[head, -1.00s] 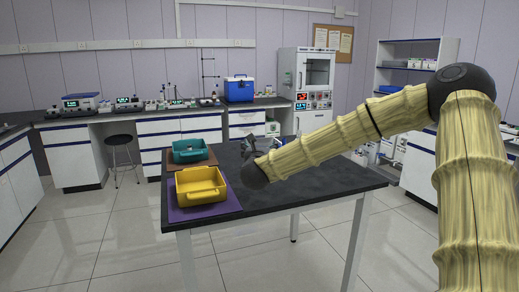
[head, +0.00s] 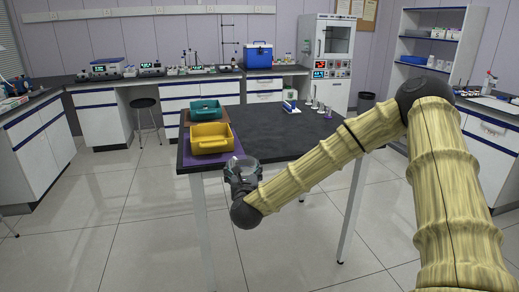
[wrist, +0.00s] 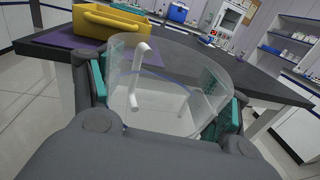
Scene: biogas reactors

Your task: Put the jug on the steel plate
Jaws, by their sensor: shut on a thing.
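The jug (wrist: 172,88) is a clear, see-through vessel with a white handle-like bar, and it fills the middle of the wrist view. My gripper (wrist: 166,100) is shut on it, with teal pads at its left and right walls. In the head view my gripper (head: 243,174) hangs in front of the near edge of the dark table, clear of the tabletop. The jug is small and hard to make out there. I cannot pick out a steel plate in either view.
The dark table (head: 285,133) carries a yellow bin (head: 210,138) on a purple mat and a teal bin (head: 206,111) on a brown mat at left. A blue-and-white item (head: 290,106) and several small pieces stand at its back right. Its middle is clear.

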